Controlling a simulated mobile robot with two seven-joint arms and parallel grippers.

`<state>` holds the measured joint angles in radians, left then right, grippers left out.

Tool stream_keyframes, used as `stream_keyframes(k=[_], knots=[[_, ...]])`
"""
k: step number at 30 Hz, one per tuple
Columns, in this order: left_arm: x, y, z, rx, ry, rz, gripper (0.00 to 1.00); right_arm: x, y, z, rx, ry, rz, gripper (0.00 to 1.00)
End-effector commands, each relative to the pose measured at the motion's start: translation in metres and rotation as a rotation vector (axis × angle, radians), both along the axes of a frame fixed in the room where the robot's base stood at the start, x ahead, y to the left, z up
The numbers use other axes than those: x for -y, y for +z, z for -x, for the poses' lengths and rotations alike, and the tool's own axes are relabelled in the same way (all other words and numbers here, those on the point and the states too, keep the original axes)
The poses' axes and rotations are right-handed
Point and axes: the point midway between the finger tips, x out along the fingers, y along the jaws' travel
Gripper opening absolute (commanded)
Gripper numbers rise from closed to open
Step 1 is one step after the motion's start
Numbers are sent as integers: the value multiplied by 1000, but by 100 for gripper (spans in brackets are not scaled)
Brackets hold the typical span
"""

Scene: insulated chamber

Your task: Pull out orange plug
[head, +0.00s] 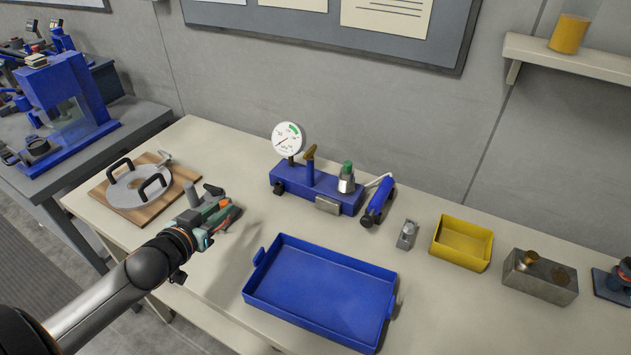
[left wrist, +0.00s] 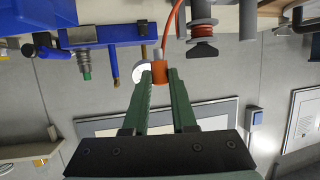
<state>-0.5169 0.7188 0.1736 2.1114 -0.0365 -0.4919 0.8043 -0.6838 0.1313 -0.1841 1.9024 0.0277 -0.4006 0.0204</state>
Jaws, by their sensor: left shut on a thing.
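My left gripper (head: 228,214) reaches over the left part of the bench in the head view. In the left wrist view its two green fingers (left wrist: 160,76) are closed on the orange plug (left wrist: 159,72) at their tips. An orange cable (left wrist: 173,25) runs from beside the plug to the picture's top edge. A small grey metal piece shows at the plug's far end. In the head view the gripper largely hides the plug, and I cannot tell whether it is still seated in anything. My right gripper is in neither view.
A grey fitting (head: 192,194) stands close behind my left gripper. A round lidded plate on a wooden board (head: 103,190) lies to the left. A blue gauge block (head: 290,183), blue tray (head: 262,303) and yellow bin (head: 446,250) lie to the right.

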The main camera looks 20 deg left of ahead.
Motion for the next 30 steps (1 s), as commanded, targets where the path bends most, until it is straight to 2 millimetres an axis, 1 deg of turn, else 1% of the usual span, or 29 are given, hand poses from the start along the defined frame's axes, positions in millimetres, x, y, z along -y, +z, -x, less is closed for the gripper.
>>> stream_keyframes(k=[1, 7, 24, 30], knots=[[-5, 3, 0, 0, 1, -3, 0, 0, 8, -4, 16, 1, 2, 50], [-21, 1, 0, -1, 0, -2, 0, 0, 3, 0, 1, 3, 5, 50], [-67, 0, -1, -1, 1, -2, 0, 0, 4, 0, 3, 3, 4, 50], [-78, 0, -1, 0, 1, -1, 0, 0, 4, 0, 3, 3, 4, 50]])
